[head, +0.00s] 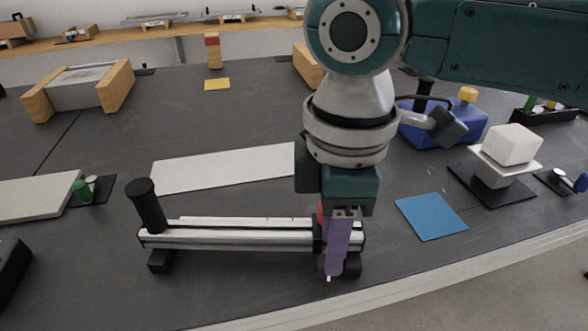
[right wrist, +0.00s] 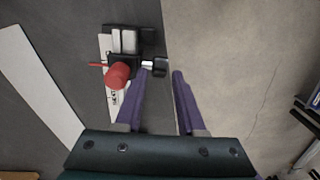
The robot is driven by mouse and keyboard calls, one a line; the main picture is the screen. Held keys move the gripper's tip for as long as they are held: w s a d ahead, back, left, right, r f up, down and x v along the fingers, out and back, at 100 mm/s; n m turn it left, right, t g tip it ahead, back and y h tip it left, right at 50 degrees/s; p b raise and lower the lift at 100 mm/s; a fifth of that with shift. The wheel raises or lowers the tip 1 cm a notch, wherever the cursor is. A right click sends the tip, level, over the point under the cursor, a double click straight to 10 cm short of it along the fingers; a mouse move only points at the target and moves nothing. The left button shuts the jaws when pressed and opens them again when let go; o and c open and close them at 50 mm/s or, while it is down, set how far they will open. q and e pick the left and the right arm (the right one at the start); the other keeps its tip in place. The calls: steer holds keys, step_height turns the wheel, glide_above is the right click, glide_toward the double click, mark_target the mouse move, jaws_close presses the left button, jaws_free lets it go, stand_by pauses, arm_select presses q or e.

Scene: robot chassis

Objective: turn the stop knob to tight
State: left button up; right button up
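A silver rail (head: 235,236) lies near the table's front edge, with a black upright handle (head: 147,205) at its left end. At its right end is a dark stop block, mostly hidden by my right gripper (head: 338,262). In the right wrist view the block carries a red knob (right wrist: 117,75) and, on a silver shaft, a black knob (right wrist: 160,68). My right gripper (right wrist: 162,74) has its purple fingers apart, with the black knob near and between their tips. Contact cannot be told. The red knob is outside the fingers, to the left. My left gripper is not in view.
A white strip (head: 225,167) lies behind the rail and a blue square (head: 430,216) to its right. A white block (head: 511,145) on a stand and a blue box (head: 440,132) are further right. The table's front edge (head: 400,277) is close to the rail's right end.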

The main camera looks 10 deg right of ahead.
steer(key=shift+f, duration=1.15)
steer(key=shift+c, duration=0.2)
jaws_close()
